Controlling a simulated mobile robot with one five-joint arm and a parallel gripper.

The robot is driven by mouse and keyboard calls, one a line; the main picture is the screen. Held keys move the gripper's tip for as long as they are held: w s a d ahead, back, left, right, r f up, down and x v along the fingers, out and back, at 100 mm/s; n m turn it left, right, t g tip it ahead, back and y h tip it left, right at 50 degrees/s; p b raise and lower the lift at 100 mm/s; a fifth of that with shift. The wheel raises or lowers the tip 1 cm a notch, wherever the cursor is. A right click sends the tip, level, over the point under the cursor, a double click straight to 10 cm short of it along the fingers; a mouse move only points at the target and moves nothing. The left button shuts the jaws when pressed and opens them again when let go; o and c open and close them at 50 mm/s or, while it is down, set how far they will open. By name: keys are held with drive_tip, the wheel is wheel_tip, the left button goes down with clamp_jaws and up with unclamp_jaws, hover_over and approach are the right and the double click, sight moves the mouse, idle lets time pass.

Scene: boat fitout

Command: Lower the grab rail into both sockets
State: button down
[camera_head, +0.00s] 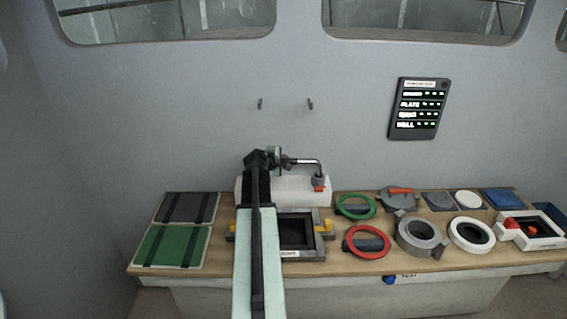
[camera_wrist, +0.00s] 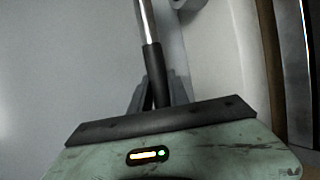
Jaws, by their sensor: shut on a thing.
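The grab rail is a chrome bar (camera_head: 304,161) lying level above a white block (camera_head: 288,190) at the back of the bench. Its right end bends down to a grey socket (camera_head: 318,181) with a red tab; whether it is inside the socket or just over it, I cannot tell. My gripper (camera_head: 275,157) is shut on the rail near its left part. The wrist view shows the rail (camera_wrist: 145,20) and its dark grip section (camera_wrist: 155,75) between my fingers (camera_wrist: 160,92). The rail's left end and the other socket are hidden behind my gripper and arm.
A dark square frame (camera_head: 296,232) with yellow clamps stands in front of the block. Green (camera_head: 356,207) and red (camera_head: 367,242) rings lie to the right, and a green panel (camera_head: 172,246) to the left. A display (camera_head: 418,108) hangs on the wall behind.

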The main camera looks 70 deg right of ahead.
drive_tip(key=c, duration=1.2)
unclamp_jaws()
drive_tip(key=shift+o, duration=0.2)
drive_tip(key=p+v, duration=0.4)
drive_tip(key=v, duration=0.3)
drive_tip(key=shift+a+r, duration=0.25)
drive_tip(key=shift+a, duration=0.1)
